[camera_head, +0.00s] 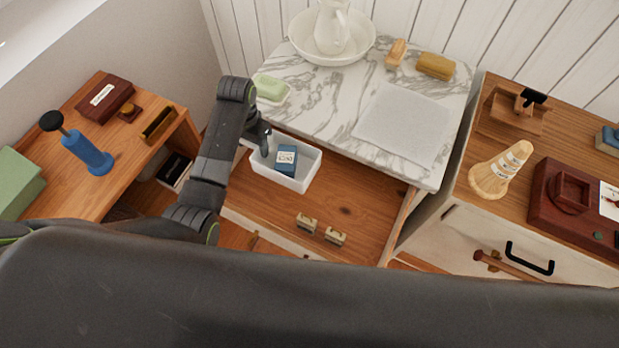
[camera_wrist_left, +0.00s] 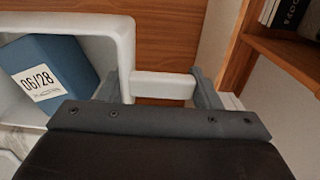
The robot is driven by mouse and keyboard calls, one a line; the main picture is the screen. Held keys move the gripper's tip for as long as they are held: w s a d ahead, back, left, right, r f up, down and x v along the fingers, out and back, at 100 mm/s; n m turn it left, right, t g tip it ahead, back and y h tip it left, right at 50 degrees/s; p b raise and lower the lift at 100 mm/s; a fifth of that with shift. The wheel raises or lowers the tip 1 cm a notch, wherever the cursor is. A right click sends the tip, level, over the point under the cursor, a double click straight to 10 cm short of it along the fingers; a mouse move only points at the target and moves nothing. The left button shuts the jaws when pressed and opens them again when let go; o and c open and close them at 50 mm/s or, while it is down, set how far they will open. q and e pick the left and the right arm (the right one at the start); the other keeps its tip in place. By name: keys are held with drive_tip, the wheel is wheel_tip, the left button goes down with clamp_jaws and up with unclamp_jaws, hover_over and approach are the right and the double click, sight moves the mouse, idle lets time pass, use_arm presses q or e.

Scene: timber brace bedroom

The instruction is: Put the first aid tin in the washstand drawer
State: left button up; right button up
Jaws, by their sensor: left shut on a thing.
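An open white tin (camera_head: 303,181), seemingly the first aid tin though no such marking shows, is over the left back part of the open washstand drawer (camera_head: 355,205). I cannot tell whether it rests on the drawer floor. A blue box (camera_head: 286,160) with a white label is inside it. My left gripper (camera_head: 268,140) is at the tin's left end, partly hidden by its own arm. The left wrist view shows its fingers (camera_wrist_left: 158,88) shut on a white tab (camera_wrist_left: 163,86) on the white tin (camera_wrist_left: 124,50). The blue box (camera_wrist_left: 48,75) also shows there. My right gripper is out of view.
Two small beige blocks (camera_head: 306,222) (camera_head: 335,236) lie in the drawer's front part. The marble top (camera_head: 330,75) overhangs its back, with a basin, soap and a cloth. A wooden table stands left and a cabinet right. Bare drawer floor lies right of the tin.

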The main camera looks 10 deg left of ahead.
use_arm(q)
wheel_tip(320, 180, down, 6)
drive_tip(key=shift+f, duration=0.1)
drive_tip(key=shift+f+b, duration=0.45)
drive_tip(key=shift+f, duration=1.4)
drive_tip(key=o, duration=1.3)
drive_tip(key=shift+f, duration=0.15)
drive_tip(key=shift+r, duration=0.5)
wheel_tip(320, 180, up, 11)
drive_tip(key=shift+r+p, duration=0.15)
drive_tip(key=shift+p, duration=0.5)
